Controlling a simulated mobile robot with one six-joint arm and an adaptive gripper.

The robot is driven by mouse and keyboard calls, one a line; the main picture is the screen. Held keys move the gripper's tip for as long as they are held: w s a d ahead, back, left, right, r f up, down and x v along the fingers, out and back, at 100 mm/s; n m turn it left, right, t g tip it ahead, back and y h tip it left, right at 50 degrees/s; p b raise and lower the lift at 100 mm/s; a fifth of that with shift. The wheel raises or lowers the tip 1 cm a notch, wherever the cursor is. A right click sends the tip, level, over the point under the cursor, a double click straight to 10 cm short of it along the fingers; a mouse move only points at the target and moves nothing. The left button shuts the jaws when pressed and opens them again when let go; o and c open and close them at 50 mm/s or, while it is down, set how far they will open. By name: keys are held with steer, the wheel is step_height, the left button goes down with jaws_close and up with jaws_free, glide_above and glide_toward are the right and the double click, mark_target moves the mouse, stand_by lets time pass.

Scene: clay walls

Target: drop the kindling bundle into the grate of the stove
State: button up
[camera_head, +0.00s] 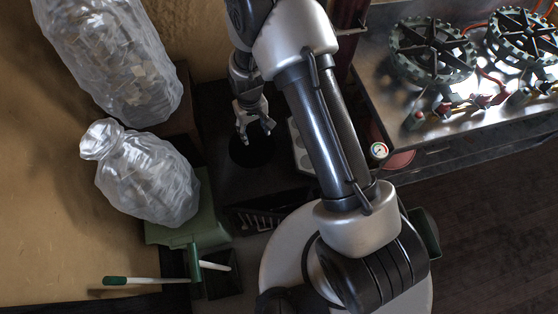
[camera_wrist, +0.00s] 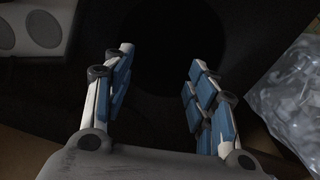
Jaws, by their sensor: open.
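The stove (camera_head: 225,185) looks like a dark, low body with a round black opening (camera_head: 250,152) in its top. The opening also shows in the wrist view (camera_wrist: 172,40), ahead of the fingertips, and its inside is too dark to make out. My gripper (camera_head: 256,134) points down over this opening. In the wrist view my gripper (camera_wrist: 162,62) has its two blue-padded fingers spread, with nothing between them. I cannot make out the kindling bundle in either view.
A clear bag (camera_head: 148,180) sits on a green box (camera_head: 207,215) left of the stove, with a larger bag (camera_head: 115,65) behind. A pale plate with round recesses (camera_head: 300,148) lies right of the opening. A metal counter with burners (camera_head: 432,50) stands at right.

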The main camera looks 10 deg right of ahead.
step_height(320, 180, up, 11)
stand_by(0.3)
stand_by(0.4)
